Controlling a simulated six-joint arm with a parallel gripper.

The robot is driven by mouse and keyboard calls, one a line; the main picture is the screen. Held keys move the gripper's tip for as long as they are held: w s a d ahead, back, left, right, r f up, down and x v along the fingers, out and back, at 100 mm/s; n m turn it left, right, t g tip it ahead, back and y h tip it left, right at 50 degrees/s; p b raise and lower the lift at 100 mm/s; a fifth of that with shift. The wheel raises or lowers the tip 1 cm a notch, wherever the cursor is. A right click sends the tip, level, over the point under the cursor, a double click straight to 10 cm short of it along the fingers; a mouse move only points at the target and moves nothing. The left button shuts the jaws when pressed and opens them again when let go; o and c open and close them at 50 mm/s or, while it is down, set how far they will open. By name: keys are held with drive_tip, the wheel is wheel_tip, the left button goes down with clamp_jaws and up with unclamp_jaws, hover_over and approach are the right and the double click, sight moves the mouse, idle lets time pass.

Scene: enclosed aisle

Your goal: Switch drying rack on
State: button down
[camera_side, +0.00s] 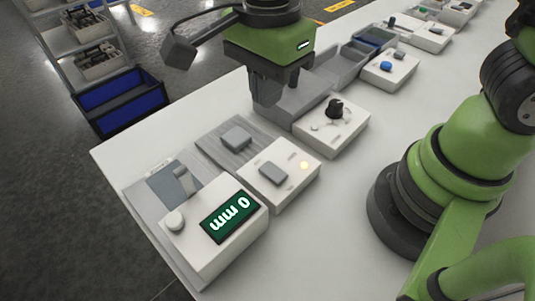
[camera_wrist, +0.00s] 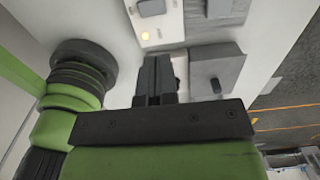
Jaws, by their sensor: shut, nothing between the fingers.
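None of the devices carries a label I can read as the drying rack. My gripper (camera_side: 268,97) is shut and empty, pointing down above a grey fixture (camera_side: 300,97). My gripper's fingers also show in the wrist view (camera_wrist: 155,68). Beside the fixture is a white box (camera_side: 350,130) with a black knob (camera_side: 335,108). Nearer the camera is a white box (camera_side: 290,195) with a grey rocker-like switch (camera_side: 273,172) and a lit yellow lamp (camera_side: 304,165). That lamp also shows in the wrist view (camera_wrist: 177,54).
A white unit (camera_side: 215,258) with a display reading "0 mm" (camera_side: 229,216) stands at the table's near end. A grey plate with a block (camera_side: 236,138) lies beside the lamp box. A white box with a blue button (camera_side: 386,66) stands farther back. Bare table lies right of the boxes.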

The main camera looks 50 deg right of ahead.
sight(273, 171)
wheel_tip(273, 171, down, 14)
idle(0.6)
drive_tip(key=shift+f, duration=0.15)
idle(0.3)
drive_tip(key=shift+s, duration=0.1)
drive_tip(key=shift+s+r, duration=0.35)
drive_tip(key=shift+s, duration=0.3)
